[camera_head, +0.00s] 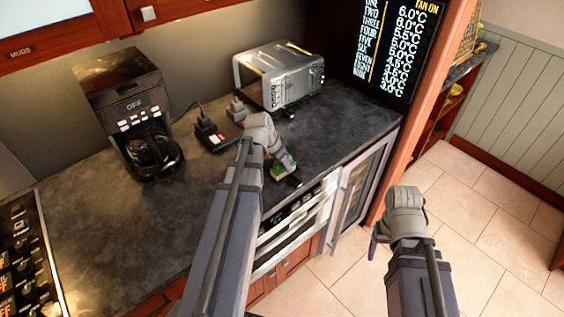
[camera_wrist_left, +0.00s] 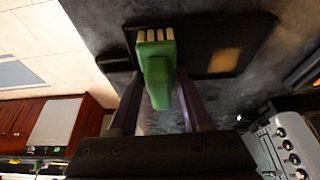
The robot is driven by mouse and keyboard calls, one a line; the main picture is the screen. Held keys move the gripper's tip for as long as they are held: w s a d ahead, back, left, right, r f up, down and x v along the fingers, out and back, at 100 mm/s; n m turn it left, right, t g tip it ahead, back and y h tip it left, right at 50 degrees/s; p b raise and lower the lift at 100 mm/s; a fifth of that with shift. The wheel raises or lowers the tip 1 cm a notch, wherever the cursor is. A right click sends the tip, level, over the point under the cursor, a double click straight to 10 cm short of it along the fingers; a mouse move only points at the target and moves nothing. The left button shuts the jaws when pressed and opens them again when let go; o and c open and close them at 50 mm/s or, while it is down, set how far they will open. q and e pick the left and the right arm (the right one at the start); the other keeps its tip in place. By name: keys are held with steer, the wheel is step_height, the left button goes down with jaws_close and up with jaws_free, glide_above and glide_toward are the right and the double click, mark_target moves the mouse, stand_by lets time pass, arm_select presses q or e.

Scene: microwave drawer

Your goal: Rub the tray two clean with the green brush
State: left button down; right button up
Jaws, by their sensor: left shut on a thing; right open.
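My left gripper (camera_head: 284,167) is shut on the green brush (camera_wrist_left: 157,72), over the front edge of the dark counter. The brush has a green body and pale bristle tufts; it also shows in the head view (camera_head: 278,171). In the left wrist view, a black tray (camera_wrist_left: 195,35) lies on the counter by the bristles, with a tan stain (camera_wrist_left: 225,60) to their right. I cannot tell whether the bristles touch it. In the head view my arm and gripper mostly hide the tray. No tray label is readable. My right gripper (camera_head: 378,242) is open and empty above the floor.
A coffee maker (camera_head: 135,115) stands at the left and a silver toaster (camera_head: 280,78) at the back. Black plug or socket items (camera_head: 210,133) lie between them. A cooktop (camera_head: 28,255) is at far left. The counter's left middle is clear.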

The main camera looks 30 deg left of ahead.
arm_select(q)
steer(key=shift+w+a, duration=0.1)
steer(key=shift+w+a, duration=0.25)
steer(key=shift+a, duration=0.4)
steer(key=shift+w+a, duration=0.25)
steer(key=shift+a, duration=0.35)
steer(key=shift+a, duration=0.1)
steer(key=shift+w+a, duration=0.3)
steer(key=shift+a, duration=0.35)
steer(key=shift+w+a, duration=0.25)
steer(key=shift+a, duration=0.4)
steer(key=shift+a, duration=0.1)
steer(key=shift+w+a, duration=0.3)
steer(key=shift+a, duration=0.4)
steer(key=shift+w+a, duration=0.3)
steer(key=shift+a, duration=0.35)
